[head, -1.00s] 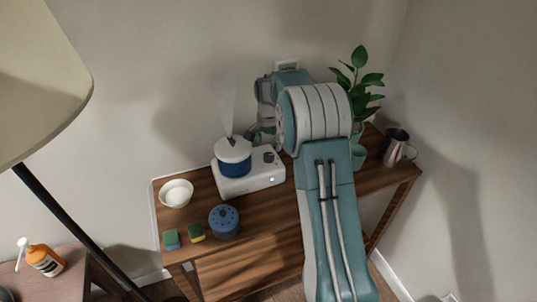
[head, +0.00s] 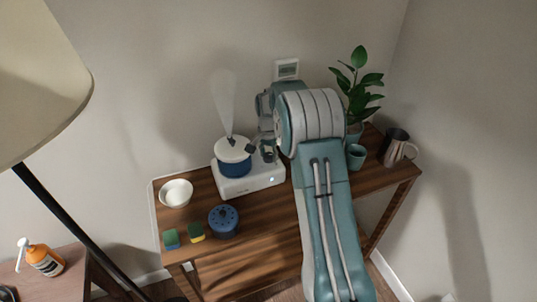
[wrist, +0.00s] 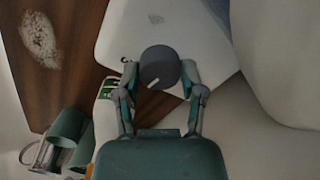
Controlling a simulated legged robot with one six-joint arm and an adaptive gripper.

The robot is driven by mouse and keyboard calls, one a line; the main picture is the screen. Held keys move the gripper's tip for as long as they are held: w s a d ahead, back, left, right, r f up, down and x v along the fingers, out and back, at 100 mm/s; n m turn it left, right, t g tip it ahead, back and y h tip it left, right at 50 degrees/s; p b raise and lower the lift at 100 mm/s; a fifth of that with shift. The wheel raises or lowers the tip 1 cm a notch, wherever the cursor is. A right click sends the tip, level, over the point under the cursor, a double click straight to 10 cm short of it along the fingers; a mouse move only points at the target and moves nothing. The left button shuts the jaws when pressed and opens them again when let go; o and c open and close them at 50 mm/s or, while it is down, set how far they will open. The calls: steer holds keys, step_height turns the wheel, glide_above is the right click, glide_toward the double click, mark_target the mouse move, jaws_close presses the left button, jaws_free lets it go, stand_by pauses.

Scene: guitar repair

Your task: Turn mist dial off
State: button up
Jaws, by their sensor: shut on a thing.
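The white mist humidifier (head: 262,179) stands on the wooden table, with a blue and white tank (head: 234,166) on its left part. A pale plume of mist (head: 224,95) rises from the tank. In the wrist view, the round dark grey dial (wrist: 159,66) with a white pointer line sits on the white base (wrist: 205,38). The line points toward the lower left of that picture. My gripper (wrist: 160,76) has one finger on each side of the dial and is shut on it. In the head view, my gripper (head: 260,149) is over the dial, which is mostly hidden.
A white bowl (head: 176,193), blue lidded pot (head: 223,220) and two sponges (head: 171,239) (head: 196,232) are on the table's left. A teal cup (head: 356,157), plant (head: 358,90) and metal pitcher (head: 393,148) stand right of my arm. A lamp shade (head: 40,75) hangs at left.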

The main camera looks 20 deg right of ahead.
steer(key=shift+f+n, duration=0.1)
steer(key=shift+n, duration=0.3)
steer(key=n, duration=1.4)
steer(key=shift+f+n, duration=0.1)
steer(key=shift+n, duration=2.5)
steer(key=o, duration=1.2)
steer(key=shift+c, duration=0.2)
